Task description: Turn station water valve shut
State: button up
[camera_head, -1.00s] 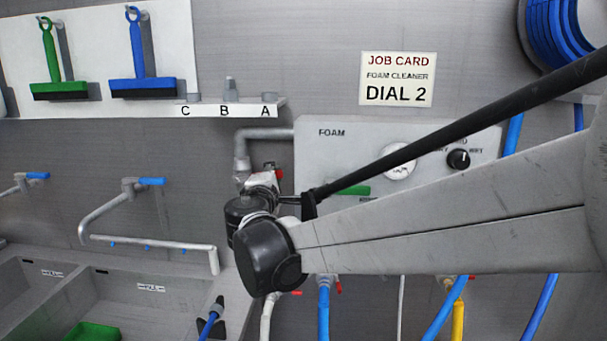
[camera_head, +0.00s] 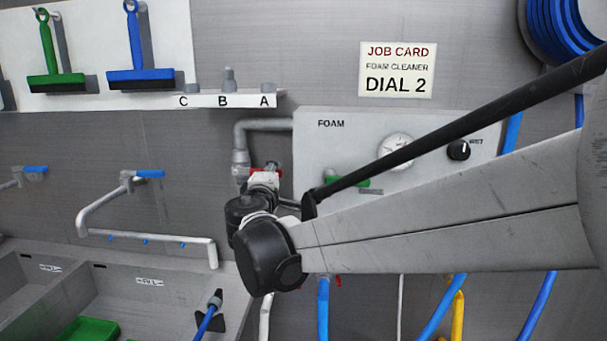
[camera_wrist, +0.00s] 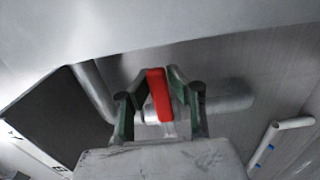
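The station water valve's red handle (camera_wrist: 158,95) stands between the two fingers of my gripper (camera_wrist: 157,88) in the wrist view. The fingers lean in close on both sides of it and appear shut on it. A grey pipe (camera_wrist: 230,103) runs behind to the right. In the head view my gripper (camera_head: 262,182) is at the valve, below the elbow of the grey wall pipe (camera_head: 241,140) and left of the foam panel. Only a little red shows there; my dark wrist and arm hide most of the valve.
Sinks (camera_head: 190,290) with a swing spout (camera_head: 150,238) lie left. Blue hoses (camera_head: 323,305) hang below. A lettered shelf (camera_head: 240,100) is above.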

aim_at(276, 130)
jog(key=o, duration=0.5)
jog(key=shift+c, duration=0.2)
notch_tip(276, 130, up, 10)
jog(key=shift+r, duration=0.1)
dwell(0.3)
jog(key=s+p, duration=0.2)
jog(key=s, duration=1.4)
jog(key=shift+a, duration=0.25)
dwell(1.0)
jog(key=shift+w, duration=0.1)
